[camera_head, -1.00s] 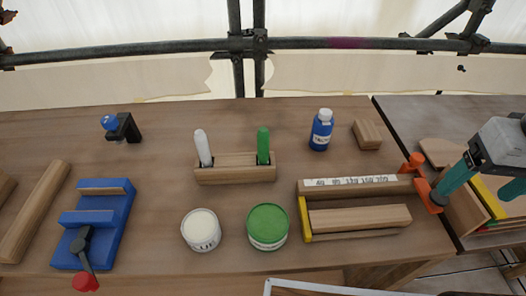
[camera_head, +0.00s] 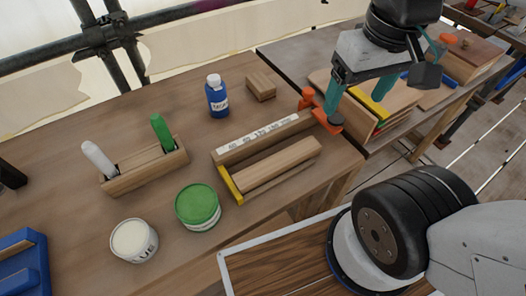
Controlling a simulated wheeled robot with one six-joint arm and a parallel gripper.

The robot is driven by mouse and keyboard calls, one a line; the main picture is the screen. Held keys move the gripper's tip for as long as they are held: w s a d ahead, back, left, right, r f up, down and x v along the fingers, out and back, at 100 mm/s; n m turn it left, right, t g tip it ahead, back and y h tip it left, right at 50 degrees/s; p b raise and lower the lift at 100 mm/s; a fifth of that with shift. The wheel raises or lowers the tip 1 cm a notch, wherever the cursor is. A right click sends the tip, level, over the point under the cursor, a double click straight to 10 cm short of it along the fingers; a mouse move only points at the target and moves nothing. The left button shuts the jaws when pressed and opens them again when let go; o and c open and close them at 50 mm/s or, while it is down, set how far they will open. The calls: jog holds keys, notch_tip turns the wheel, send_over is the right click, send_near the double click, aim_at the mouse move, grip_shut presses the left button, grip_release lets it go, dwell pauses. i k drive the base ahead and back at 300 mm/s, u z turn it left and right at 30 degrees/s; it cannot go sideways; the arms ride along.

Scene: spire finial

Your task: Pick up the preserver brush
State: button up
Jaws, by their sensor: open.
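Two brushes stand upright in a wooden holder (camera_head: 150,173) on the bench. One brush has a green handle (camera_head: 161,131) at the right end; the other has a white handle (camera_head: 98,160) at the left end. No label on either brush is legible, so I cannot tell from lettering which is the preserver brush. The bristle ends are hidden in the holder. My gripper (camera_head: 356,108) is open, with teal fingers apart, above the bench's right edge, well to the right of the brushes and not touching them.
A green-lidded tin (camera_head: 198,206) and a white tin (camera_head: 133,240) stand in front of the holder. A blue bottle (camera_head: 218,97) stands behind. A measuring jig (camera_head: 265,138) with an orange clamp lies near my gripper. Boards (camera_head: 398,98) are on the right table.

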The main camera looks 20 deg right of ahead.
aim_at(158, 123)
jog(key=u, duration=0.15)
jog(key=k, duration=0.4)
jog(key=u, duration=0.75)
jog(key=i, duration=0.4)
jog(key=z, duration=0.15)
